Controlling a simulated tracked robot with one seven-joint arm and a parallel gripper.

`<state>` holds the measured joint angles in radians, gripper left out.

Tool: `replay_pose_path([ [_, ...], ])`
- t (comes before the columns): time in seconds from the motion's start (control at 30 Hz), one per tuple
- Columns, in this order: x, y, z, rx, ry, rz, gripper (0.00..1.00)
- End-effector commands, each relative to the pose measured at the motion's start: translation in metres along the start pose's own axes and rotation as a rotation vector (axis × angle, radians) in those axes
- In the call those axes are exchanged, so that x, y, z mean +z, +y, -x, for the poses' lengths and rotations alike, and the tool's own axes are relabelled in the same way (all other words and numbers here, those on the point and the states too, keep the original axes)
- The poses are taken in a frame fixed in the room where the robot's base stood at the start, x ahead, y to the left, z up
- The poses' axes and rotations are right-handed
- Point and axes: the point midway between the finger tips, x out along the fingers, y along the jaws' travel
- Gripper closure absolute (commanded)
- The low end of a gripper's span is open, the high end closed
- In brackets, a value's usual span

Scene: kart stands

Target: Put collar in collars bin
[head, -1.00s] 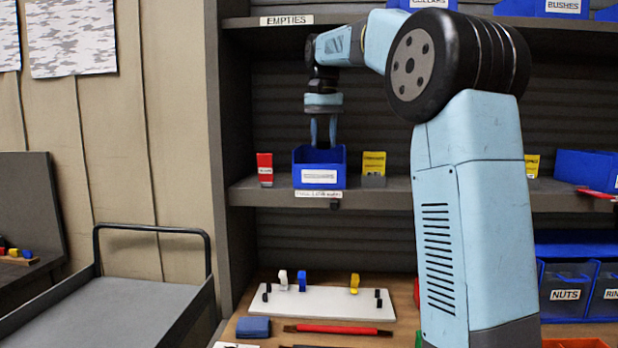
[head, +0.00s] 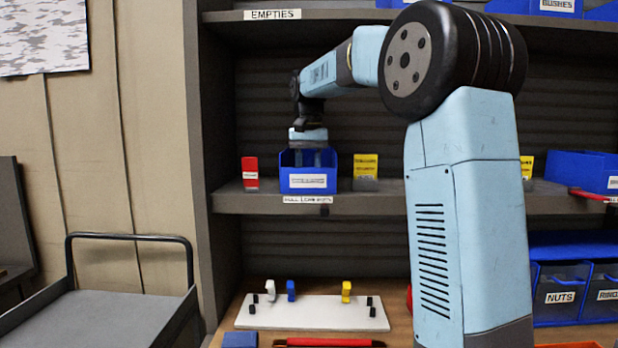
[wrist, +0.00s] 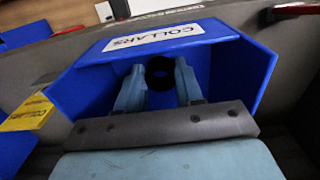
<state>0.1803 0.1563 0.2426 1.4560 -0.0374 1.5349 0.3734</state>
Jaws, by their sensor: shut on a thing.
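The blue collars bin (head: 308,182) stands on the middle shelf. Its white label reads COLLARS in the wrist view (wrist: 153,39). My gripper (head: 309,158) reaches down into it from above, and the bin's front wall hides the fingertips in the head view. In the wrist view my gripper (wrist: 160,75) is shut on a black ring-shaped collar (wrist: 160,86), which sits between the two blue-grey fingers inside the bin walls. I cannot tell whether the collar touches the bin floor.
A red box (head: 250,174) stands left of the bin and a yellow box (head: 365,172) right of it, both close. Another shelf hangs above. A white board with pegs (head: 312,313) lies on the bench below.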

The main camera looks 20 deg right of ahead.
Motion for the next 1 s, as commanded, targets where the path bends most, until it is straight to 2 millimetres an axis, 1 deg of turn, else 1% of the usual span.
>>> replay_pose_path([
  [0.03,0.001,0.0,-0.007,0.001,-0.002,0.0,0.94],
  [0.17,0.0,0.0,-0.016,0.0,0.0,0.0,0.94],
  [0.47,0.0,0.0,-0.017,0.0,0.0,0.001,0.94],
  [0.5,0.0,0.0,-0.018,0.0,0.0,0.001,0.63],
  [0.77,0.0,0.0,-0.018,0.0,0.0,0.0,0.38],
  [1.0,0.0,0.0,-0.017,0.0,0.001,0.0,0.38],
])
